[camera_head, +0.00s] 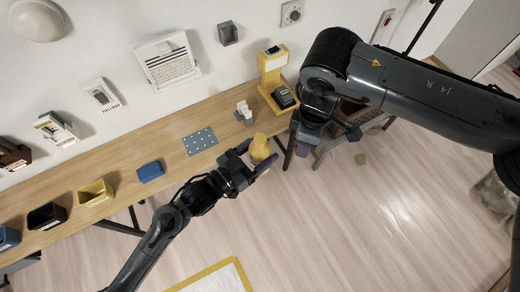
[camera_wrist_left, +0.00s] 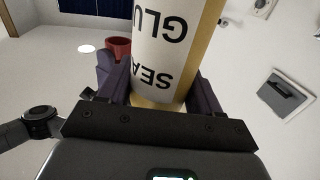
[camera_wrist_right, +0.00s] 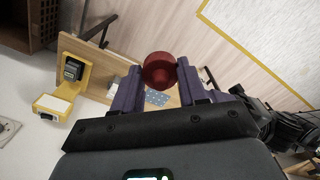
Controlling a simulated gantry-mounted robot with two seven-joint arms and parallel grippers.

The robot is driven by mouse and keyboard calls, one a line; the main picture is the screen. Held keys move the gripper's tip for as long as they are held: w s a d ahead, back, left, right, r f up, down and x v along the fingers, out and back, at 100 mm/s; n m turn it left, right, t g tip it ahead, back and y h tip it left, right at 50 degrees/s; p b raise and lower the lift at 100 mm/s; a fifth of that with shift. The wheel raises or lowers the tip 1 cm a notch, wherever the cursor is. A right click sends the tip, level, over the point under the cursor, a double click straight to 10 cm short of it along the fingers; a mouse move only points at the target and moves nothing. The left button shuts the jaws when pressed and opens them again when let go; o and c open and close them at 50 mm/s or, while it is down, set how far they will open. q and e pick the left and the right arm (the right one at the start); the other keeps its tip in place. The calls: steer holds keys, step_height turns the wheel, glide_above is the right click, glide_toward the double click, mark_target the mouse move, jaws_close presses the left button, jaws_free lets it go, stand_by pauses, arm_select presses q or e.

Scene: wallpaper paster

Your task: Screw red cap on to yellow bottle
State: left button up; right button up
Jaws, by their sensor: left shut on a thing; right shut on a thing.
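The yellow bottle (camera_head: 260,147) is between the purple fingers of my left gripper (camera_head: 257,157), off the table's front edge. In the left wrist view the bottle (camera_wrist_left: 172,40) shows a white label with upside-down black lettering. My left gripper is shut on it. My right gripper (camera_head: 302,149) is to the right of the bottle, apart from it, partly hidden by its own arm. In the right wrist view the round red cap (camera_wrist_right: 159,70) sits between the fingertips, and the gripper is shut on it.
The wooden table (camera_head: 150,140) runs along the wall. It bears a blue block (camera_head: 150,171), a yellow bin (camera_head: 95,193), a black bin (camera_head: 47,216), a dotted blue-grey mat (camera_head: 200,141) and a yellow stand (camera_head: 272,75). Floor in front is largely clear.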

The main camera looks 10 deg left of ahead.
mark_target(261, 138)
steer(key=a+r+n, duration=0.3)
steer(key=n, duration=0.1)
steer(key=s+a+r+n, duration=0.1)
steer(key=a+r+n, duration=0.2)
steer(key=r+n, duration=0.1)
steer(key=s+a+r+n, duration=0.1)
steer(key=a+r+n, duration=0.2)
steer(key=r+n, duration=0.1)
steer(key=shift+a+r+n, duration=0.2)
steer(key=shift+a+n, duration=0.2)
steer(key=shift+s+a+r+n, duration=0.3)
steer(key=shift+a+r+n, duration=0.15)
steer(key=shift+n, duration=0.25)
steer(key=shift+f, duration=0.15)
steer(key=shift+f, duration=1.8)
steer(key=shift+f, duration=0.8)
steer(key=shift+f, duration=0.55)
